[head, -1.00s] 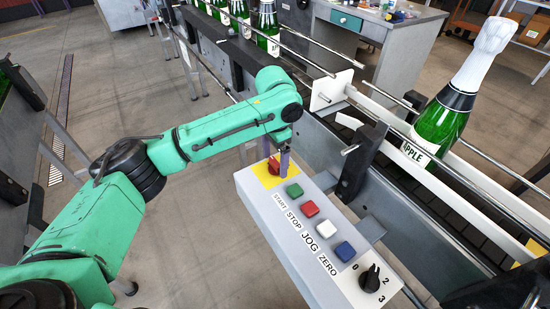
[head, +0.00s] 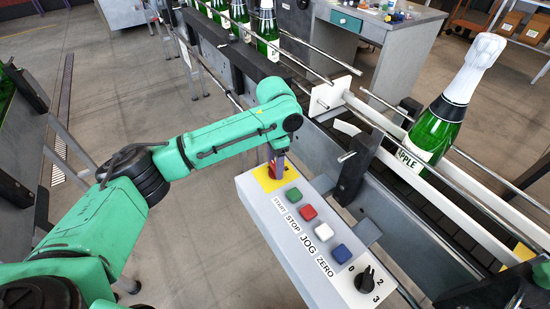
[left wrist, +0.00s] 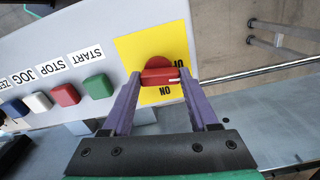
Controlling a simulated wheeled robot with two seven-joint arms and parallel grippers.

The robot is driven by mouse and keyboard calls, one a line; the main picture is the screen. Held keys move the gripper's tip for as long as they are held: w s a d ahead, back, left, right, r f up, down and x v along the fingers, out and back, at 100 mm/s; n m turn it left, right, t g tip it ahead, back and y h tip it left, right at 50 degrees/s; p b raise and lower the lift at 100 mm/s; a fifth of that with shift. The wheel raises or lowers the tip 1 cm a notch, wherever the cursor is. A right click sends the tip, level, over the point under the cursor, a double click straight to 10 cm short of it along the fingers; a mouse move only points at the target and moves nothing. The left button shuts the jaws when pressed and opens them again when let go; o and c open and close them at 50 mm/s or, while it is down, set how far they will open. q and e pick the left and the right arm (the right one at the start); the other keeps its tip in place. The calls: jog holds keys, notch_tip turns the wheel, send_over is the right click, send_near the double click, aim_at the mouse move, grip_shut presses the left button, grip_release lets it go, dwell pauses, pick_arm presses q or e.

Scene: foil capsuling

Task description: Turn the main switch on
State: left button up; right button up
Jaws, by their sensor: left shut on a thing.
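The main switch is a red knob (left wrist: 146,61) with a raised bar handle on a yellow plate (left wrist: 130,50). It sits at the far end of the grey control box; the plate also shows in the head view (head: 268,183). My left gripper (left wrist: 158,77) is shut on the handle, one purple finger on each side. In the left wrist view the handle lies crosswise, with a white mark near its right end. An upside-down ON label shows below it, and another label at its right is partly covered. In the head view the fingers hide part of the knob.
The control box (head: 330,275) carries green, red, white and blue buttons and a black selector (head: 366,280). A conveyor with rails runs behind it, bearing a green bottle (head: 440,125). More bottles (head: 240,20) stand farther back.

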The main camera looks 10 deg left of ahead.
pick_arm(q)
jog(key=m+p, duration=0.1)
jog(key=p, duration=0.1)
jog(key=m+p, duration=0.4)
jog(key=shift+r, duration=0.3)
jog(key=shift+d+m+p, duration=0.1)
jog(key=shift+m+p, duration=0.5)
jog(key=shift+m, duration=0.5)
jog(key=m+p, duration=0.2)
jog(key=m, duration=0.2)
jog(key=shift+f+m, duration=0.1)
jog(key=shift+m, duration=0.2)
jog(key=m+p, duration=0.1)
jog(key=m, duration=0.3)
jog(key=shift+w, duration=0.1)
jog(key=shift+m, duration=0.3)
jog(key=o, duration=1.4)
jog(key=shift+f, duration=0.1)
